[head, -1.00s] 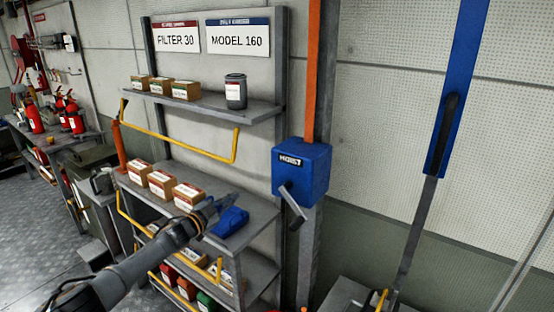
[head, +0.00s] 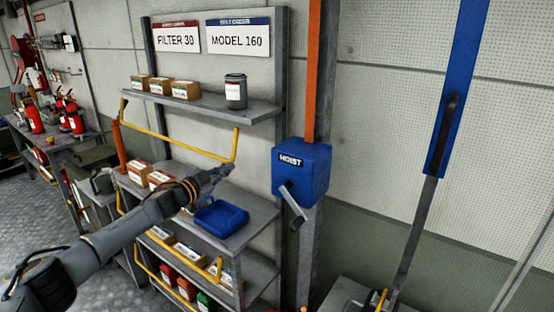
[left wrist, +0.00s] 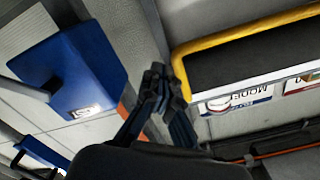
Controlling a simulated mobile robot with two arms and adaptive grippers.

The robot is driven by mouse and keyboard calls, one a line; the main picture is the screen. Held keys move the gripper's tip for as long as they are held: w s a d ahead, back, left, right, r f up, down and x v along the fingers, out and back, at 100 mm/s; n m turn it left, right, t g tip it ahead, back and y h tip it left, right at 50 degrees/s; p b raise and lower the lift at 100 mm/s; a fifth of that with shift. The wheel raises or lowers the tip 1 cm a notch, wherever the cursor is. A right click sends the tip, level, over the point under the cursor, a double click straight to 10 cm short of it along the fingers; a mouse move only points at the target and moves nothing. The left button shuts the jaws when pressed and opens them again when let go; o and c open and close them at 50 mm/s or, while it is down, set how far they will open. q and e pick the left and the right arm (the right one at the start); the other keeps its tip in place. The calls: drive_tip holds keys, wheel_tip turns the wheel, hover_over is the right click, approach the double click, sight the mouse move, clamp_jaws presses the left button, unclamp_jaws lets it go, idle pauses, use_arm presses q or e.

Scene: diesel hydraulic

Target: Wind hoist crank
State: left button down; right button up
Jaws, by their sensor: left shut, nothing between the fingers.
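The blue hoist box (head: 302,172) labelled HOIST is fixed to a grey post with an orange upper strip. Its grey crank (head: 291,205) hangs from the front face, slanting down to the right, with a dark handle at its end. The left wrist view shows the blue box (left wrist: 88,70) at the left and part of the crank arm (left wrist: 22,88). My left gripper (head: 222,172) is shut and empty, in front of the shelf rack and left of the crank, apart from it. Its closed fingers show in the left wrist view (left wrist: 158,85). My right gripper is not in view.
A shelf rack with a yellow rail (head: 180,143), boxes, a grey canister (head: 236,91) and a blue tray (head: 221,217) stands behind and below my left arm. A blue panel with a long lever (head: 445,133) is at the right.

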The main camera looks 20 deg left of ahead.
use_arm(q)
drive_tip(key=s+d+r, duration=0.1)
drive_tip(key=d+r, duration=0.3)
drive_tip(key=shift+s+r, duration=0.15)
drive_tip(key=shift+s, duration=0.15)
drive_tip(key=c, duration=2)
unclamp_jaws()
drive_tip(key=shift+c, duration=0.2)
drive_tip(key=o, duration=0.4)
drive_tip(key=shift+o, duration=0.2)
